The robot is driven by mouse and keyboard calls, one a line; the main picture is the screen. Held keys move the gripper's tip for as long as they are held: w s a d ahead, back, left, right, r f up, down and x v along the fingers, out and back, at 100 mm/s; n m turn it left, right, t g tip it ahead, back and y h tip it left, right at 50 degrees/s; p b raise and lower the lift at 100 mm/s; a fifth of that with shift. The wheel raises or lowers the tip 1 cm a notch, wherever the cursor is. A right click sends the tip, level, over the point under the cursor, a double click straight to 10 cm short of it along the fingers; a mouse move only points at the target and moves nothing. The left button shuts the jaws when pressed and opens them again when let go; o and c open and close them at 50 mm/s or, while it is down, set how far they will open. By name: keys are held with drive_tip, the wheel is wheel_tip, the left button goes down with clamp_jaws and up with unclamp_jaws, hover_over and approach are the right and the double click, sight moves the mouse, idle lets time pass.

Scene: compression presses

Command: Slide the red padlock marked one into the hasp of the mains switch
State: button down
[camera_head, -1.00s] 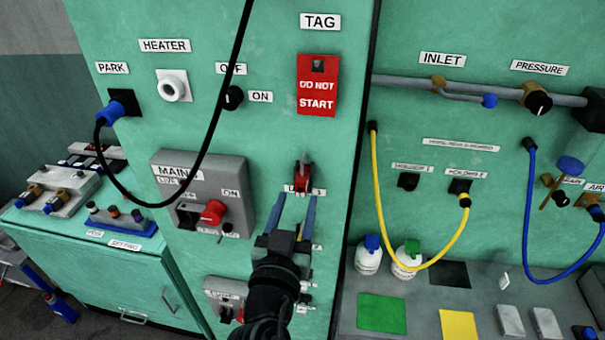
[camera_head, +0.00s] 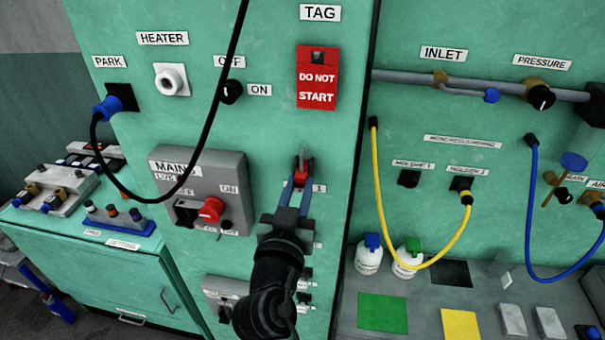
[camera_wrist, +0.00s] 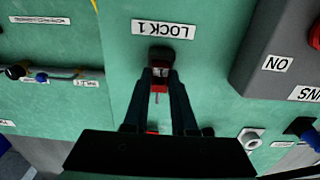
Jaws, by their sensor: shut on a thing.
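The red padlock (camera_head: 303,172) is at its place on the green panel, beside a partly covered label. The wrist view shows this padlock (camera_wrist: 159,74) under the label LOCK 1, with dark metal at its top end. My gripper (camera_head: 301,184) is shut on it, one finger on each side; the fingers (camera_wrist: 160,85) also show in the wrist view. The grey mains switch (camera_head: 226,168) is to the left, its red handle (camera_head: 211,209) near the lower right of its front. The mains box (camera_wrist: 262,45) is at the right in the wrist view. I cannot make out its hasp clearly.
A black cable (camera_head: 216,118) hangs in front of the panel, crossing the mains switch and ending at the park plug (camera_head: 108,106). A red DO NOT START tag (camera_head: 317,85) hangs above the padlock. Another grey box (camera_head: 221,293) sits below the mains switch.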

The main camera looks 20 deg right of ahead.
drive_tip(key=shift+s+a, duration=0.15)
drive_tip(key=shift+s, duration=0.05)
idle(0.3)
drive_tip(key=shift+s+a, duration=0.3)
drive_tip(key=shift+s, duration=0.15)
drive_tip(key=shift+b+v, duration=0.45)
drive_tip(key=shift+v, duration=0.7)
drive_tip(key=shift+b+v, duration=0.55)
drive_tip(key=shift+v, duration=1.4)
